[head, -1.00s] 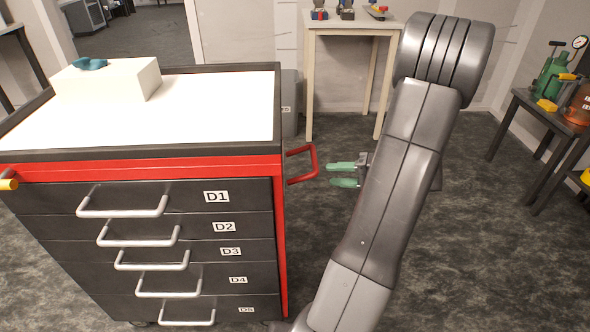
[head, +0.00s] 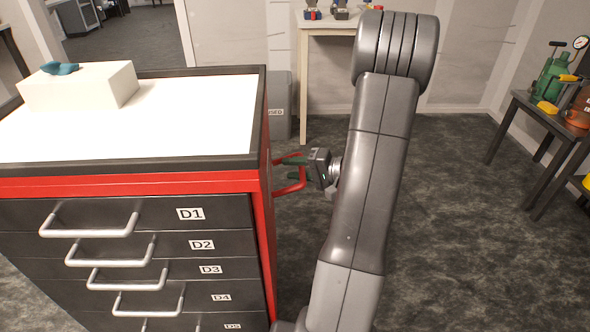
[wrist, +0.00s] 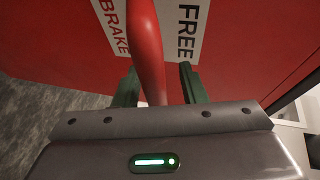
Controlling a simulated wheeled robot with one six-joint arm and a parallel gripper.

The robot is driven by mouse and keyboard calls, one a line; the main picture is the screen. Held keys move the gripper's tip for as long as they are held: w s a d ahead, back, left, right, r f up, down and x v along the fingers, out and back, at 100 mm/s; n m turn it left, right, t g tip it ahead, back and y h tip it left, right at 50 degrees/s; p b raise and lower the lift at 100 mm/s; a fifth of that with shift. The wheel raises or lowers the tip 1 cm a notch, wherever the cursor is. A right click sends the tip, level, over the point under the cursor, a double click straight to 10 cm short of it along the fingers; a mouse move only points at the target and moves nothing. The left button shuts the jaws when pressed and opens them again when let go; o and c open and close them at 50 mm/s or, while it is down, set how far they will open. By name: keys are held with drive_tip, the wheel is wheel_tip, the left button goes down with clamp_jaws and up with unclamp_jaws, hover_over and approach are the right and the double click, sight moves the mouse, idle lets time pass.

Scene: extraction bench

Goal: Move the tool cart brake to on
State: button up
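The tool cart (head: 180,187) stands at the left, red and black with a white top. A red handle-shaped bar (head: 296,187) sticks out from its right side. My gripper (head: 290,168) has its green fingers at that bar. In the wrist view, a red bar (wrist: 148,45) passes between my two fingers (wrist: 157,88), with a gap visible on the right, so the gripper looks open around it. Behind it, a white plate on the red cart side reads BRAKE (wrist: 112,27) at left and FREE (wrist: 187,35) at right. Whether this bar is the brake lever is unclear.
Drawers D1 to D5 with grey pulls face me. A white box (head: 80,88) with a teal item (head: 60,68) sits on the cart. A grey bin (head: 280,105) and a light table (head: 345,30) stand behind. A dark table (head: 530,108) holds equipment at right. Floor between is clear.

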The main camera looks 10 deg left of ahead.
clamp_jaws()
drive_tip(key=shift+d+f+m+y+b, duration=0.2)
drive_tip(key=shift+f+y+b, duration=0.5)
drive_tip(key=shift+f+b, duration=1.3)
drive_tip(key=shift+a+f+m+y+b, duration=0.1)
drive_tip(key=shift+f+m+y+b, duration=0.45)
drive_tip(key=shift+b, duration=2.65)
drive_tip(key=shift+f+n, duration=0.25)
